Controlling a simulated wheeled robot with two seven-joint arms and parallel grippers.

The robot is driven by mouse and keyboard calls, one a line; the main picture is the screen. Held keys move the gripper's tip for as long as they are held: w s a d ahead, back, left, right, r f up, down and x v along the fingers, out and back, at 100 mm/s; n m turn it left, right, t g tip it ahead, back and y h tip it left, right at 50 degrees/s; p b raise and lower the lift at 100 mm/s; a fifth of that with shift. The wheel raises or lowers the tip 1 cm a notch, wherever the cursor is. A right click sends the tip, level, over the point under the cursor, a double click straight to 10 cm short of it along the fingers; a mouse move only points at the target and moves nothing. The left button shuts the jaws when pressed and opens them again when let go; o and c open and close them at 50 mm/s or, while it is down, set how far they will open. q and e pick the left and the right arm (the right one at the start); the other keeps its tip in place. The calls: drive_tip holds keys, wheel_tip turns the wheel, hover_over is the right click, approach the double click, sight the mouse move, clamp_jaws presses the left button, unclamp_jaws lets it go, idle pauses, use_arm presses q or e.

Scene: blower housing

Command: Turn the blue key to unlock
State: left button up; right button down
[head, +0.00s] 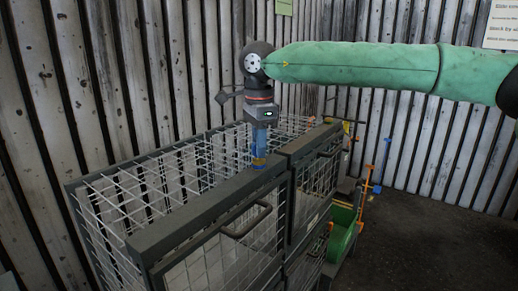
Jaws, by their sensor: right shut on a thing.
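A blue key (261,137) stands upright at the top edge of the cage's frame, near where its two front doors meet. A small brass-coloured piece (258,162) shows at the key's lower end, on the dark top bar. My right gripper (260,126) comes down from above, its arm in a green sleeve entering from the right. It is shut on the blue key. Its fingertips are small and hard to tell from the key. Whether the key is turned cannot be told. My left gripper is not in view.
A wire-mesh cage (205,208) with dark frame bars fills the middle, with a door handle (247,220) on its front. Green machinery (343,232) stands right of it. Corrugated walls close off the back and left. The floor (430,240) at the right is clear.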

drive_tip(key=shift+f+m+b, duration=0.1)
drive_tip(key=shift+m+b, duration=0.85)
drive_tip(key=shift+m, duration=0.25)
drive_tip(key=shift+m+b, duration=1.5)
drive_tip(key=shift+m, duration=0.2)
drive_tip(key=shift+m+b, duration=0.6)
drive_tip(key=shift+m, duration=0.3)
